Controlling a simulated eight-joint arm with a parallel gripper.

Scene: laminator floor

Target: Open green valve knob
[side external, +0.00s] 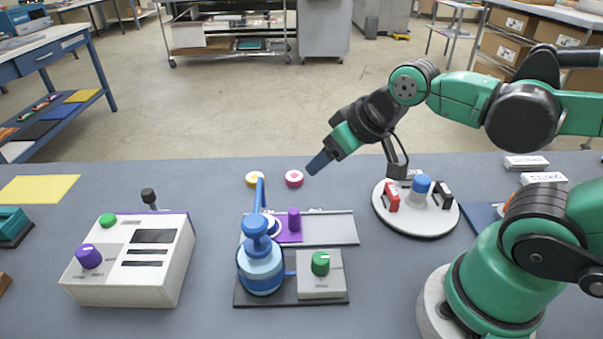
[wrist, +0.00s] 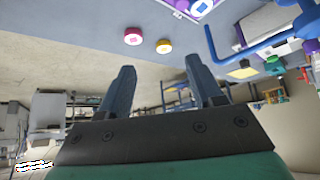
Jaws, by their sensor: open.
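A green knob (side external: 320,263) sits on a small grey box (side external: 320,286) beside a blue pump-like body (side external: 261,268), on a dark plate. A second green knob (side external: 108,219) is on the white panel box (side external: 135,265) at the left. I cannot tell which of them is the valve knob by label. My gripper (side external: 318,162) is in the air behind and above the grey box, well apart from both knobs. In the wrist view my gripper (wrist: 160,64) shows two spread fingers with nothing between them.
A pink round button (side external: 294,179) and a yellow one (side external: 255,179) lie on the table. A blue pipe (side external: 260,195) rises by a purple post (side external: 294,219). A round white plate (side external: 415,226) with clamps stands right. A purple knob (side external: 88,256) is on the white box.

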